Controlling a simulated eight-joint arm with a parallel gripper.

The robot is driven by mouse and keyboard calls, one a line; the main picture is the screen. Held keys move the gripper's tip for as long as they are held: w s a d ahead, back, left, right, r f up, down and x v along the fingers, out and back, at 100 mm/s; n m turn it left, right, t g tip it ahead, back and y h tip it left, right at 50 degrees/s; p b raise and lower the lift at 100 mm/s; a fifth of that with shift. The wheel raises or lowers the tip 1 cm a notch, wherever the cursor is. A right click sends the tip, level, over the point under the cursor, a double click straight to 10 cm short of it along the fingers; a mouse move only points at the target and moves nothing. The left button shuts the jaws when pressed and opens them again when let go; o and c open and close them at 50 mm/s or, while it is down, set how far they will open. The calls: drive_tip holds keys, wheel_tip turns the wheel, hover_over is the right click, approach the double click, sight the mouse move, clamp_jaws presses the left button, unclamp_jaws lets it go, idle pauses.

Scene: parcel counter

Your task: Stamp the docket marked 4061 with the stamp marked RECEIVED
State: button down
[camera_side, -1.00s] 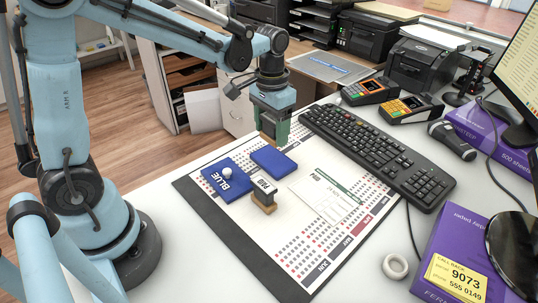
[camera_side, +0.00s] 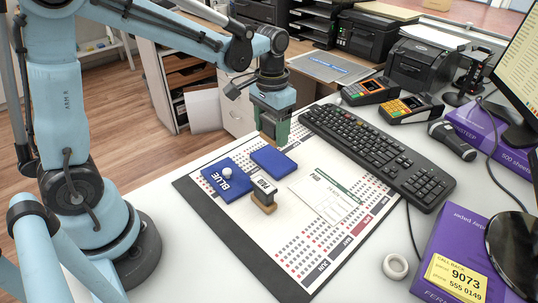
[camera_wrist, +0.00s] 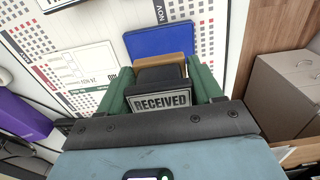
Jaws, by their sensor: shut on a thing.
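My gripper (camera_side: 271,128) is shut on the RECEIVED stamp (camera_wrist: 162,101), whose label faces the wrist camera between the green fingers. In the side view only the stamp's brown lower part (camera_side: 267,139) shows, close to the far edge of a plain blue pad (camera_side: 275,161); I cannot tell whether they touch. The pad also shows beyond the stamp in the wrist view (camera_wrist: 160,40). The docket (camera_side: 325,198), a pale card with a green band, lies flat on the desk mat to the pad's right. Its number is too small to read surely. It also shows in the wrist view (camera_wrist: 85,68).
A blue piece marked BLUE (camera_side: 222,186) with a white knob lies left of the pad. A second stamp (camera_side: 263,196) stands on the mat (camera_side: 285,262) near the pad. A keyboard (camera_side: 380,152) borders the mat's right side. A white ring (camera_side: 395,267) lies at front right.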

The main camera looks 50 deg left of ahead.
approach(309, 190)
drive_tip(key=shift+s+a, duration=0.1)
drive_tip(key=shift+a, duration=0.05)
drive_tip(key=shift+d+f, duration=0.15)
drive_tip(key=shift+d, duration=0.05)
drive_tip(key=shift+f, duration=2.65)
drive_tip(key=shift+f, duration=0.3)
drive_tip(key=shift+r, duration=0.15)
drive_tip(key=shift+r, duration=2.9)
